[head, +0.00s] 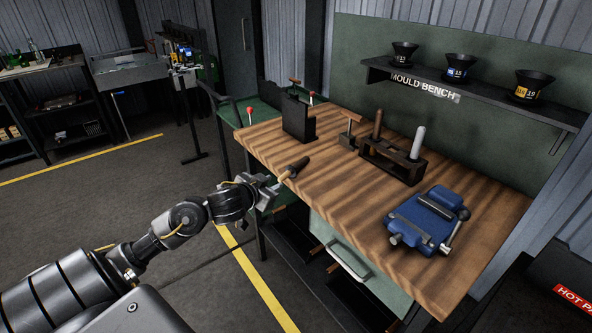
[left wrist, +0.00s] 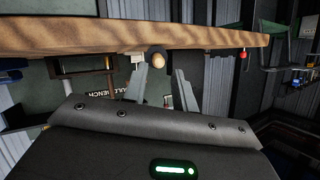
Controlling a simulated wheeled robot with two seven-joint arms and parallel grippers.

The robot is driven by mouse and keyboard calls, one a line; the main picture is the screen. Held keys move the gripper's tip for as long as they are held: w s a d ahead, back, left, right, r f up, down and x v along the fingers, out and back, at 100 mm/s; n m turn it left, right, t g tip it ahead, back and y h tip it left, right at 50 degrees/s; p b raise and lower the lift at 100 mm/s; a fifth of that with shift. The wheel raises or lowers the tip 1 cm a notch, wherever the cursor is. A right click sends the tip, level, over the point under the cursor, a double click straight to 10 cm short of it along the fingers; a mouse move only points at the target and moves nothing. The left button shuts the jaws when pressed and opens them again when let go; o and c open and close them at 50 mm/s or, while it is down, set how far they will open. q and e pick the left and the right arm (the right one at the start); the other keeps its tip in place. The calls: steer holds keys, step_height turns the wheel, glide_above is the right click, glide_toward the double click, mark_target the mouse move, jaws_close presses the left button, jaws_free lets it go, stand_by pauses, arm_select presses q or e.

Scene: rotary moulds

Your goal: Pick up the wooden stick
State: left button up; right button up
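A short dark brown wooden stick (head: 297,167) with a paler rounded end lies at the bench's near left edge. In the left wrist view its round pale end (left wrist: 158,61) sticks out at the bench edge. My left gripper (head: 277,183) is just short of this end. Its two fingers (left wrist: 160,78) stand apart, one on each side of the round end, with nothing clamped between them. A second brown stick (head: 378,124) stands upright in a dark rack (head: 392,161) beside a pale grey stick (head: 417,142). My right gripper is not in view.
The wooden bench (head: 330,200) also carries a blue vise (head: 427,217), a dark upright block (head: 298,118) and a small wooden-handled tool (head: 350,130). A shelf (head: 480,88) with black funnels hangs behind. The bench top around the stick is clear.

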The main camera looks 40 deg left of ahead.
mark_target(279, 180)
arm_select(q)
steer(key=shift+x, duration=3.35)
steer(key=shift+d+r, duration=0.15)
jaws_close()
